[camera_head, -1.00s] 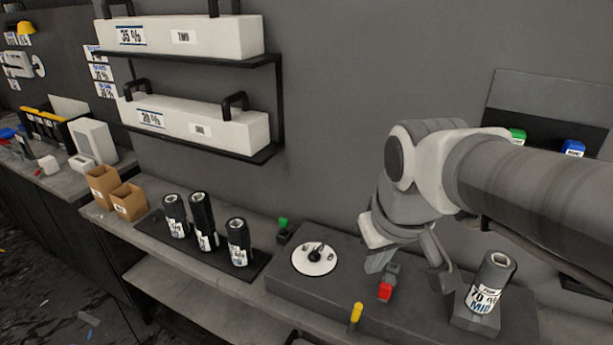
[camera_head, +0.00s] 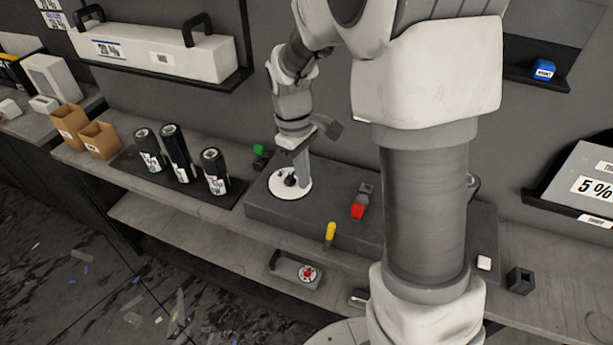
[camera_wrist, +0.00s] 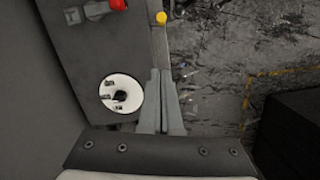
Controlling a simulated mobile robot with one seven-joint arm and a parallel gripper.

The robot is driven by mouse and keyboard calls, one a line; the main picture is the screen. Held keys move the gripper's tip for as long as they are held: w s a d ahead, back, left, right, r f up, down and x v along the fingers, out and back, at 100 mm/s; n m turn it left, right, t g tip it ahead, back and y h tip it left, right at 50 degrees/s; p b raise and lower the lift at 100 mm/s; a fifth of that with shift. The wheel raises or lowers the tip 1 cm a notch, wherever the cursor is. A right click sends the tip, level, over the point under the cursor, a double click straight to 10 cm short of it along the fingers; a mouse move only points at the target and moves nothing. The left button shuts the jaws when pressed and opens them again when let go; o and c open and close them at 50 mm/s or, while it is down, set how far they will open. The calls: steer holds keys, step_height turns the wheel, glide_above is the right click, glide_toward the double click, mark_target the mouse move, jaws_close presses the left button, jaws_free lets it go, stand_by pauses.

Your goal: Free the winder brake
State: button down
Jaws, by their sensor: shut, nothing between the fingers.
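The dark grey winder block (camera_head: 262,212) runs along the bench. On its left end is a white disc (camera_head: 272,185) with dark marks and a black knob (camera_head: 290,180); the disc also shows in the wrist view (camera_wrist: 113,106). A grey fitting with a red end (camera_head: 359,207) is to its right, and a yellow-topped lever (camera_head: 331,232) stands at the front edge. I cannot tell which part is the brake. My gripper (camera_head: 304,184) points down over the right side of the disc, shut and empty. In the wrist view its fingers (camera_wrist: 160,72) lie beside the disc; contact is unclear.
Several dark labelled rolls (camera_head: 177,155) stand on a black mat left of the block. A small green item (camera_head: 260,151) is behind the block's left end. A grey tray (camera_head: 297,270) sits on the lower shelf. My arm hides the block's right part.

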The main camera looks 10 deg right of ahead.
mark_target(329, 236)
steer(key=shift+w+a+f+n, duration=0.1)
steer(key=shift+w+f+n, duration=0.1)
steer(key=shift+f, duration=0.25)
steer(key=shift+w+a+f+n, duration=0.1)
steer(key=shift+w+f, duration=0.05)
steer(key=shift+f, duration=0.25)
steer(key=s+d+f+p, duration=0.1)
steer(key=s+d+f, duration=0.2)
steer(key=f, duration=0.7)
steer(key=shift+s+d+p, duration=0.3)
steer(key=shift+s+d, duration=0.1)
steer(key=shift+s, duration=0.2)
steer(key=shift+d+f, duration=0.1)
steer(key=shift+d, duration=0.05)
